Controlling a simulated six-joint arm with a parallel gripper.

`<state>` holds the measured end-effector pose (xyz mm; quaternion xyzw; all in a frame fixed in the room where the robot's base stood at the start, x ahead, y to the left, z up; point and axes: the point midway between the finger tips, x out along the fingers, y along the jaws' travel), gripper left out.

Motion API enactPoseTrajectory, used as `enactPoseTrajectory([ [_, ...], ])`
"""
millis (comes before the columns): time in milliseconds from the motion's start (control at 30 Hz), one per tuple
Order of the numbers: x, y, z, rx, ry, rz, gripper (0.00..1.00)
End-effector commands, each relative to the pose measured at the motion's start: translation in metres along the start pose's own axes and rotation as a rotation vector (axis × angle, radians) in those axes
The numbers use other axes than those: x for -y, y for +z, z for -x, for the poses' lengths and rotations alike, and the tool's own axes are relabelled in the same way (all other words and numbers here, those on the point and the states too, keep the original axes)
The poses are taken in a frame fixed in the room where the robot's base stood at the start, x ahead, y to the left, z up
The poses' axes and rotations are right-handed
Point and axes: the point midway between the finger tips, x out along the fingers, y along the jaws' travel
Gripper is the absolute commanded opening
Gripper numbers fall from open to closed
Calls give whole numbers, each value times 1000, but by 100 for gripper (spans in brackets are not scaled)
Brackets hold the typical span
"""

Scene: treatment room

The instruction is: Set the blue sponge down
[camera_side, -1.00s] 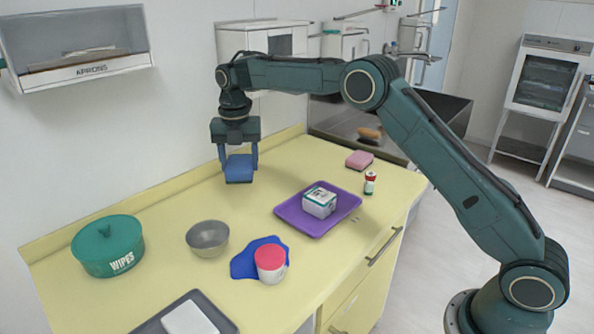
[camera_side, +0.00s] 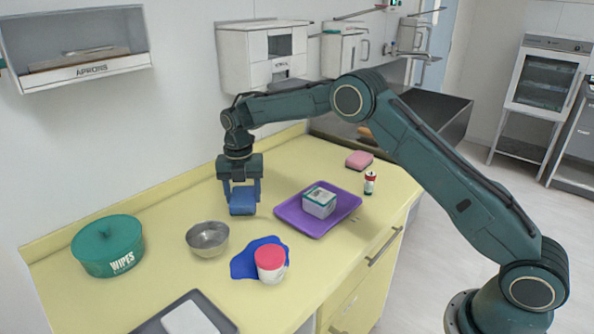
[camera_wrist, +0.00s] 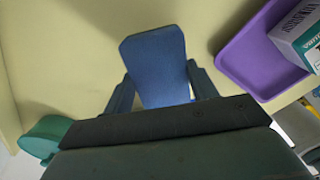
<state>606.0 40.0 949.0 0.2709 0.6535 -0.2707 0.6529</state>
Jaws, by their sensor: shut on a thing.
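The blue sponge (camera_side: 243,203) is between the fingers of my gripper (camera_side: 242,194), low at the worktop, left of the purple tray and behind the metal bowl. In the wrist view the sponge (camera_wrist: 156,66) sits between the two fingers of my gripper (camera_wrist: 158,88), with the yellow worktop (camera_wrist: 70,60) behind it. My gripper is shut on the sponge. I cannot tell whether the sponge's underside touches the worktop.
A purple tray (camera_side: 291,218) with a white-and-green box (camera_side: 319,202) stands close on the right. A metal bowl (camera_side: 207,239), a blue cloth-like patch (camera_side: 242,264) and a red-lidded tub (camera_side: 270,263) are in front. A green wipes tub (camera_side: 107,246) is at left.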

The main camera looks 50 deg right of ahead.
Motion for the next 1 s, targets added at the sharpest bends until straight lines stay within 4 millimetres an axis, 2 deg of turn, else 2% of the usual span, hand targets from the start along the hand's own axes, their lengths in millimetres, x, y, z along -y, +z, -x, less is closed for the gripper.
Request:
enactPoseTrajectory([
  [100, 0, 0, -17, -2, -3, 0, 37],
  [200, 0, 0, -24, 0, -1, 0, 37],
  [700, 0, 0, -30, 0, 0, 0, 37],
  [733, 0, 0, -30, 0, 0, 0, 61],
  [800, 0, 0, -30, 0, 0, 0, 75],
  [833, 0, 0, -30, 0, 0, 0, 79],
  [1000, 0, 0, -30, 0, 0, 0, 79],
])
